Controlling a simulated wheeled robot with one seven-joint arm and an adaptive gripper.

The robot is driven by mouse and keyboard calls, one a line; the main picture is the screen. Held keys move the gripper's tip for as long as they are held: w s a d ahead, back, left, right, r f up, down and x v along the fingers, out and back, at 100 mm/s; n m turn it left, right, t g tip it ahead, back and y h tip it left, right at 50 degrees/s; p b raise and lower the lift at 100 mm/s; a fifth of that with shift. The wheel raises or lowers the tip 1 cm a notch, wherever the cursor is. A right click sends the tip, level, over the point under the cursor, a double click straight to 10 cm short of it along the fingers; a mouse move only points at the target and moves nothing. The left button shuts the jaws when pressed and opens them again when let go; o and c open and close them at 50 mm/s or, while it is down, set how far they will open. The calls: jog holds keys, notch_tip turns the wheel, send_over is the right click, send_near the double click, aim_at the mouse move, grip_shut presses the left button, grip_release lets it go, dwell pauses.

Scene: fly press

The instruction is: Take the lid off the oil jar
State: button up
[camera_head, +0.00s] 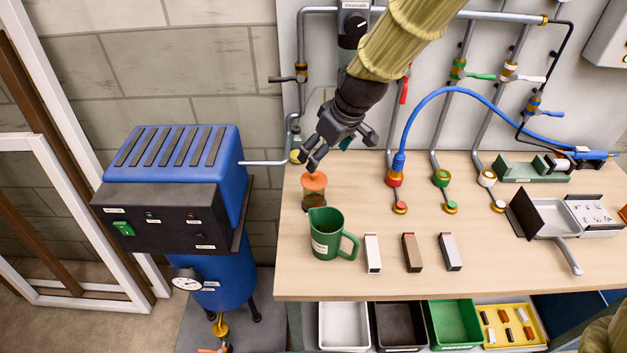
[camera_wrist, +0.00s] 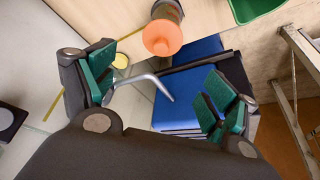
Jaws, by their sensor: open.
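The oil jar (camera_head: 314,198) stands at the left end of the bench, behind a green jug. Its orange lid (camera_head: 314,181) sits on top of it. In the wrist view the lid (camera_wrist: 162,37) shows at the top centre, with part of the jar (camera_wrist: 167,10) behind it. My gripper (camera_head: 316,162) is just above and behind the lid in the head view. In the wrist view its green-padded fingers (camera_wrist: 160,98) are spread wide with nothing between them, and the lid lies beyond the fingertips. I cannot tell whether a finger touches the lid.
The green jug (camera_head: 326,234) stands close in front of the jar. Several upright blocks (camera_head: 411,252) are to its right. Valves and a blue hose (camera_head: 440,92) line the back.

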aim_at(316, 173)
jog(key=x, duration=0.2)
jog(key=p+x, duration=0.1)
jog(key=shift+w+d+f, duration=0.1)
jog(key=shift+w+f, duration=0.1)
jog(key=shift+f, duration=0.15)
jog(key=shift+s+p+x, duration=0.15)
jog(key=shift+p+x, duration=0.45)
jog(key=shift+x, duration=0.4)
jog(key=shift+s+p+x, duration=0.15)
jog(key=shift+p+x, duration=0.45)
jog(key=shift+x, duration=0.4)
jog(key=shift+p+x, duration=0.35)
jog(key=shift+x, duration=1)
jog(key=c, duration=0.9)
